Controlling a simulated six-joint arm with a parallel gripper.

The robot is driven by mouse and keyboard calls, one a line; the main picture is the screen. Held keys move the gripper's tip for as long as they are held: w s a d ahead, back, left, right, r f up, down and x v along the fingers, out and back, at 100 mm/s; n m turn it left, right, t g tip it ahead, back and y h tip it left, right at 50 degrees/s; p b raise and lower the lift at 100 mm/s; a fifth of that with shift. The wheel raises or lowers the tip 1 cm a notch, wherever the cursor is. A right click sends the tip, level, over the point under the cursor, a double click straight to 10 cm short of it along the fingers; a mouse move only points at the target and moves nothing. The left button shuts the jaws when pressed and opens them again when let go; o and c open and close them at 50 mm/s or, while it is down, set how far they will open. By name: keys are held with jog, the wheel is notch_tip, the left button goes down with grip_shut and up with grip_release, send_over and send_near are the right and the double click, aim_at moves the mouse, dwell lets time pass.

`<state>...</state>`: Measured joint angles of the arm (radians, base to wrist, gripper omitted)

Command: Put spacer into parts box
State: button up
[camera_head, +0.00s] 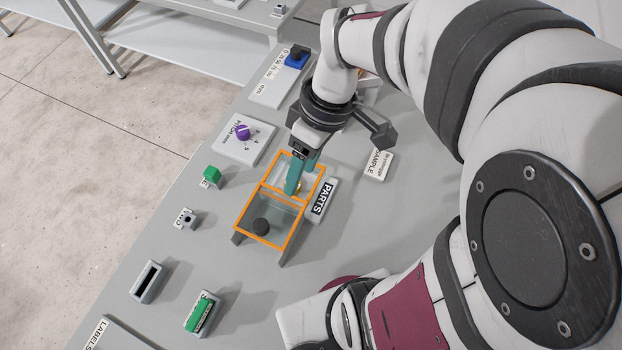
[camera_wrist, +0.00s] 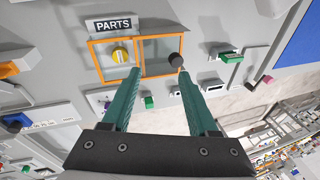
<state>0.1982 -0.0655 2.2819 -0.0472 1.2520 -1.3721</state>
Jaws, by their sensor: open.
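The parts box (camera_head: 246,209) has an orange rim, clear walls and two compartments, with a PARTS label (camera_head: 322,198) beside it. I cannot tell which piece is the spacer. My gripper (camera_head: 292,188) has teal fingers and is over the far compartment in the head view. In the wrist view its fingers (camera_wrist: 160,72) are apart, with nothing held between them.
Left of the box stand a green block (camera_head: 211,175), a small grey holed piece (camera_head: 186,218), a black-slotted holder (camera_head: 147,280) and a green piece in a grey holder (camera_head: 202,313). A purple knob (camera_head: 242,132) sits on a white plate. A SAMPLE block (camera_head: 378,163) lies right.

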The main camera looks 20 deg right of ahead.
jog(key=s+a+r+m+h, duration=0.1)
jog(key=s+a+m, duration=0.1)
jog(key=s+m, duration=0.8)
jog(key=m, duration=0.3)
jog(key=shift+s+r+t, duration=0.25)
jog(key=shift+r+t, duration=0.05)
jog(key=shift+r, duration=0.05)
jog(key=shift+a, duration=0.1)
